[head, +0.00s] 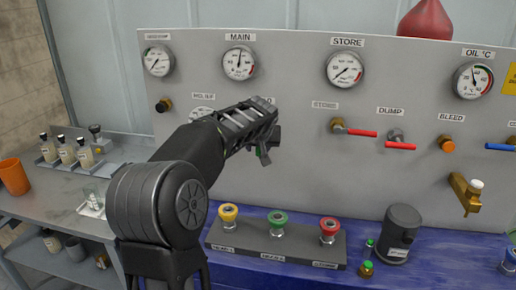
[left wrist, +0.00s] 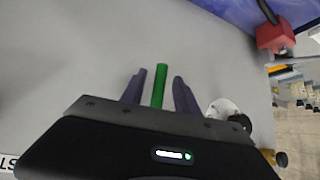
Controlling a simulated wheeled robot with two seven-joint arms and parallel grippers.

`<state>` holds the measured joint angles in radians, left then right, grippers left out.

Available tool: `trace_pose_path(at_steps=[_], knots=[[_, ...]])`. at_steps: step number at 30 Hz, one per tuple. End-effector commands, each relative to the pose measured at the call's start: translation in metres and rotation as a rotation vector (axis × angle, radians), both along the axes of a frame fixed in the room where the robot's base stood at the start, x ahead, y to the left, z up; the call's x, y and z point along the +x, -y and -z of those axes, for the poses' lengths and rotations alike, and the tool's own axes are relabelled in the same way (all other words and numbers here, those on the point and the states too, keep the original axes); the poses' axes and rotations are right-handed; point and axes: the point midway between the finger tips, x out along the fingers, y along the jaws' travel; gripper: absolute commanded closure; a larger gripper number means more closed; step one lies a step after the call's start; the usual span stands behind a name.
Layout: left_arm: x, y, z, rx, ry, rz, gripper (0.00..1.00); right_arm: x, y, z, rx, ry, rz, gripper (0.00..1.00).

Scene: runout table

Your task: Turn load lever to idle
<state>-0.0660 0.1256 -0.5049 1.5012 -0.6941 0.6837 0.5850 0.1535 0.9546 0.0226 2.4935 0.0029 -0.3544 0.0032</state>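The load lever's green handle (left wrist: 160,86) shows in the left wrist view, standing between the two dark fingers of my left gripper (left wrist: 158,92). Thin gaps show on both sides of the handle, so the fingers look open around it, not clamped. In the head view my left gripper (head: 266,152) is at the panel under the MAIN gauge, and only a sliver of green shows by its fingers. The gripper and forearm hide most of the lever and its label there. My right gripper is not in view.
The grey panel (head: 300,75) carries gauges and red-handled store (head: 360,132) and dump (head: 400,146) levers to the right. A white relief dial (head: 202,113) is close left of the gripper. Yellow (head: 228,213), green (head: 277,219) and red (head: 329,227) knobs stand below. Bottles (head: 67,152) stand left.

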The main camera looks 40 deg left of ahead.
Motion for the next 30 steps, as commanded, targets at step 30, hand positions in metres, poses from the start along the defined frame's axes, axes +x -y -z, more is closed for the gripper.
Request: trace_pose_path(at_steps=[30], knots=[[-0.036, 0.035, -0.05, 0.0, 0.001, -0.001, 0.63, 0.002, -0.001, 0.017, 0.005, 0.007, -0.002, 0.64]])
